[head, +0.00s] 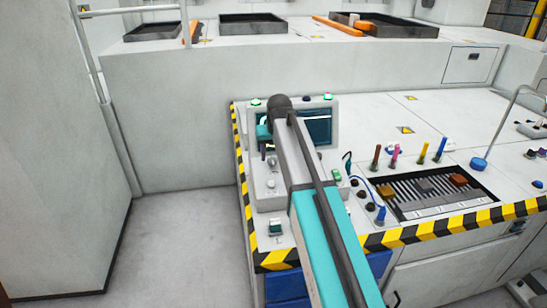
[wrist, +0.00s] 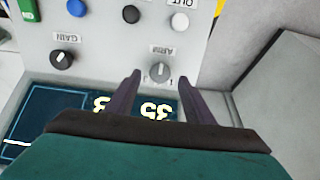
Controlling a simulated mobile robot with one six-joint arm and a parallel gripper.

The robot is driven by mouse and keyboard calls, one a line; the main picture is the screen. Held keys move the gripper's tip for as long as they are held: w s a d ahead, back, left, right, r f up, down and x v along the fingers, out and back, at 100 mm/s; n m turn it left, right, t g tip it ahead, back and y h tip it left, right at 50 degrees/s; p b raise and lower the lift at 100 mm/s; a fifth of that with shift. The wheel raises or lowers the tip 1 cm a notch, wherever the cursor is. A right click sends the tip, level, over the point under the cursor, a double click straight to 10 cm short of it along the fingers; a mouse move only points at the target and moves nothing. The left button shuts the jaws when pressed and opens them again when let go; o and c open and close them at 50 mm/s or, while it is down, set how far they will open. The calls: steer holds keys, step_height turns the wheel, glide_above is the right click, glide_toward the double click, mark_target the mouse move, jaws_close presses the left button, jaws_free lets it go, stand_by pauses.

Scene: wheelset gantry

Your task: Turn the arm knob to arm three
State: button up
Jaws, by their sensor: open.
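The arm knob (wrist: 160,72) is a small grey round knob on the pale console panel, under an ARM label that appears upside down in the wrist view. Small marks beside it are too small to read, and I cannot tell which setting it is on. My gripper (wrist: 159,80) is open, with one dark finger on each side of the knob in the picture. I cannot tell whether the fingers touch it or how deep they reach. In the head view my gripper (head: 264,150) is in front of the console's left part, below the screen's height, partly hidden by my arm.
A dark gain knob (wrist: 62,60) and black (wrist: 131,14), white (wrist: 179,21) and blue (wrist: 76,7) buttons are nearby. The screen (head: 318,127) shows yellow digits in the wrist view. Coloured levers (head: 395,155) and a slotted tray (head: 405,205) stand to the right.

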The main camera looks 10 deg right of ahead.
mark_target(272, 163)
steer(key=shift+x, duration=1.4)
steer(key=c, duration=1)
